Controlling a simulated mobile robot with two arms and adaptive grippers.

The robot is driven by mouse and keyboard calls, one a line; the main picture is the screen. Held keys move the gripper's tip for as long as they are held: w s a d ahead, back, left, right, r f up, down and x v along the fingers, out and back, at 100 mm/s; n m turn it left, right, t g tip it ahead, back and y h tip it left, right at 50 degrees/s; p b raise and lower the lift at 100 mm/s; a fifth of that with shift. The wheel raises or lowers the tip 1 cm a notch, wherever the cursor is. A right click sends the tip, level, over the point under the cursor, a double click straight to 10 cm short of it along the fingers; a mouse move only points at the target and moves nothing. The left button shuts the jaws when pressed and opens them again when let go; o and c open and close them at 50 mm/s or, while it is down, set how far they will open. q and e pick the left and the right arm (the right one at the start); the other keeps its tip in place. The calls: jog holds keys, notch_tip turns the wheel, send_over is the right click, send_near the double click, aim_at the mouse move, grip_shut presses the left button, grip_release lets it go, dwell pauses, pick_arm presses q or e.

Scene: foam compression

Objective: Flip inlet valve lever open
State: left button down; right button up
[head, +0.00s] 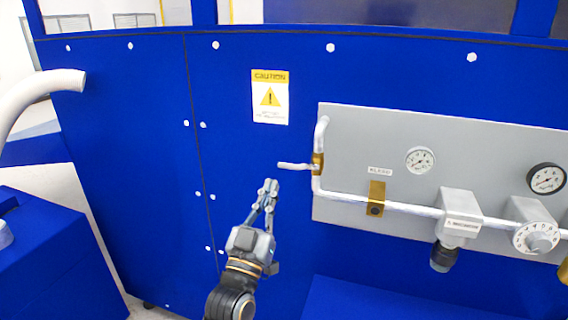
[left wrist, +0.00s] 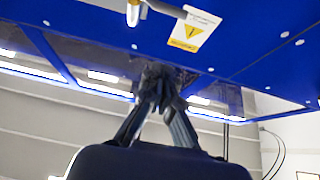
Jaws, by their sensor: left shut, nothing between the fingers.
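The inlet valve is a small brass body (head: 318,164) on the silver pipe at the left edge of the grey panel. Its lever (head: 295,166) is a pale rod that points left, roughly level, out past the panel's edge. My left gripper (head: 269,184) is shut and empty, just below and left of the lever's free end. They look apart. In the left wrist view the gripper (left wrist: 160,77) shows its fingers together, and the lever end (left wrist: 133,14) shows at the top edge. My right gripper does not show.
The grey panel (head: 350,130) carries a white gauge (head: 421,160), a black gauge (head: 546,179), a brass bleed fitting (head: 376,198), a regulator (head: 459,215) and a dial (head: 536,236). A caution label (head: 270,97) is on the blue wall.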

pick_arm(q)
notch_tip(320, 180, up, 6)
jog(key=p, duration=0.4)
send_over(290, 166)
jog(key=s+a, duration=0.2)
jog(key=shift+w+d+f+p, duration=0.1)
jog(key=shift+d+f+p, duration=0.1)
jog(key=shift+f, duration=1.05)
jog(key=shift+w+d+f+p, duration=0.1)
jog(key=shift+f+p, duration=0.05)
jog(key=shift+f, duration=1.1)
